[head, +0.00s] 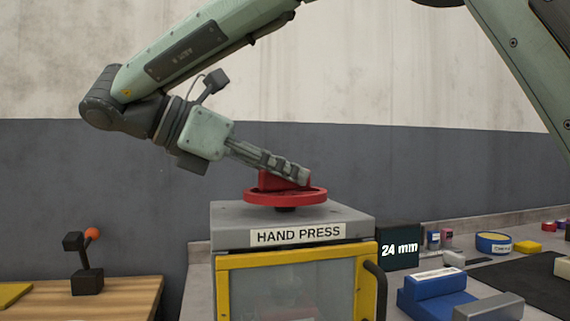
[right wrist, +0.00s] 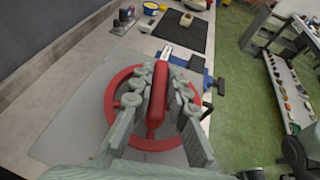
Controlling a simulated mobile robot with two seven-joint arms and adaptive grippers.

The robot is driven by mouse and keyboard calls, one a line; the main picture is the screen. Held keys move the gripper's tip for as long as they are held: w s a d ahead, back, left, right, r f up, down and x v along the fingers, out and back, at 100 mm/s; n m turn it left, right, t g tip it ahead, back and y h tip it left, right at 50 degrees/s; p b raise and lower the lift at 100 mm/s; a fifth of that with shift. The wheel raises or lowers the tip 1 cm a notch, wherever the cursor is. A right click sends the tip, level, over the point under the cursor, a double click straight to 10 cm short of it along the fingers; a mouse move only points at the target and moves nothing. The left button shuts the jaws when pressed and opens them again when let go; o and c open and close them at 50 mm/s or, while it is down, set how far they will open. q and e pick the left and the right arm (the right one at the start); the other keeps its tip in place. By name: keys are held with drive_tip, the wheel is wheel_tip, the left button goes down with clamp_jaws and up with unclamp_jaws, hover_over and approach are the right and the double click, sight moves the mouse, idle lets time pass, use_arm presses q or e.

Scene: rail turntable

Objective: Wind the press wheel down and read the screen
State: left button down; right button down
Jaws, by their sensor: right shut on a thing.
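The red press wheel (head: 285,197) lies flat on top of the grey hand press (head: 225,216), which carries a HAND PRESS label. A raised red bar (right wrist: 156,95) runs across the wheel. My right gripper (head: 300,176) comes down at a slant from the upper left and is shut on this bar. In the right wrist view its fingers lie on both sides of the bar, with the wheel's rim around them. The dark screen (head: 399,247) right of the press reads 24 mm. My left gripper is not in view.
The press has a yellow-framed clear door (head: 222,285) with a dark handle (head: 378,290). A blue vise (head: 435,287), a dark mat (head: 530,284) and small containers stand to the right. A lever with an orange ball (head: 92,233) stands on a wooden table at left.

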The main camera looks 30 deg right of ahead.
drive_tip(key=shift+f, duration=0.2)
drive_tip(key=c, duration=1.7)
unclamp_jaws()
drive_tip(key=shift+o, duration=1.1)
drive_tip(key=shift+r, duration=0.1)
